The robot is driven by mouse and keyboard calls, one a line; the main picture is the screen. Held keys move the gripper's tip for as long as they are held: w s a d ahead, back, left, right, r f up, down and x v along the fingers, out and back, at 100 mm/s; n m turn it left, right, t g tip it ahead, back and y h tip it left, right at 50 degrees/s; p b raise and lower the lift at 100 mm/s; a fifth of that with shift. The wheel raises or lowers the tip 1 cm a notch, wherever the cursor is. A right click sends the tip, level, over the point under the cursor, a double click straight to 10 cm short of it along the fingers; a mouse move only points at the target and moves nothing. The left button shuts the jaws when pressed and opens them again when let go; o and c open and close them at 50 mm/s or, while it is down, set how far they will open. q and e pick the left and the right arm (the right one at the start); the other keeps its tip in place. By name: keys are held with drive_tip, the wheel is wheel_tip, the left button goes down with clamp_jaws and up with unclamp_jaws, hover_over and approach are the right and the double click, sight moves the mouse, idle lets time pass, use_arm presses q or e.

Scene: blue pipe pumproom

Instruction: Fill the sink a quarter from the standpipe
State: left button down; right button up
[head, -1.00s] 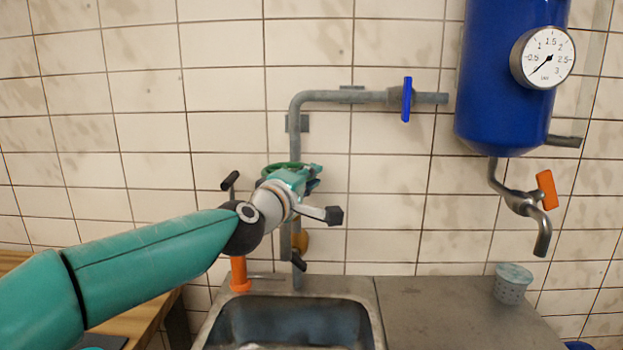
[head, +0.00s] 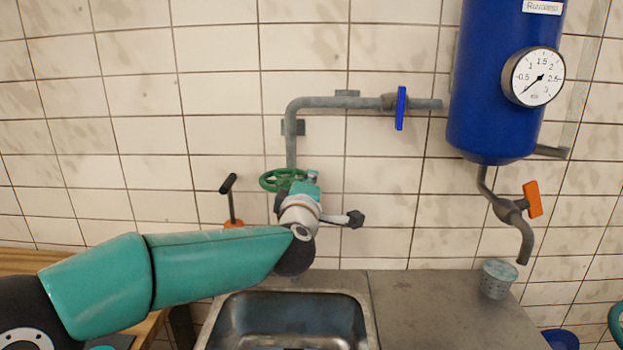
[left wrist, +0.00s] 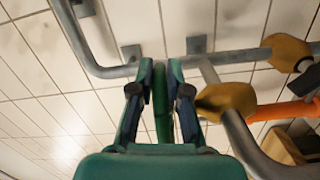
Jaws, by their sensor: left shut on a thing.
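The grey standpipe (head: 292,150) rises against the tiled wall, bends right and ends at an open end past a blue lever handle (head: 401,108). A green handwheel (head: 281,180) sits low on the pipe. My left gripper (head: 303,186) is at the handwheel. In the left wrist view, my left gripper (left wrist: 159,75) has its fingers on either side of the green rim (left wrist: 162,110), shut on it. The steel sink (head: 371,318) is below, partly behind my left arm; I cannot tell whether it holds water. My right gripper is not in view.
A blue tank (head: 490,110) with a gauge (head: 534,77) and an orange-handled tap (head: 532,199) hangs at right. A perforated cup (head: 498,279) stands on the counter (head: 430,310). A black-handled orange fitting (head: 231,222) is left of the pipe. Brass fittings (left wrist: 228,100) are near the gripper.

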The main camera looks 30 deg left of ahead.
use_arm(q)
drive_tip(key=shift+f, duration=0.1)
drive_tip(key=c, duration=1.2)
unclamp_jaws()
drive_tip(key=shift+s+d, duration=0.1)
drive_tip(key=v, duration=1.1)
drive_tip(key=shift+s+d, duration=0.15)
drive_tip(key=shift+s, duration=0.2)
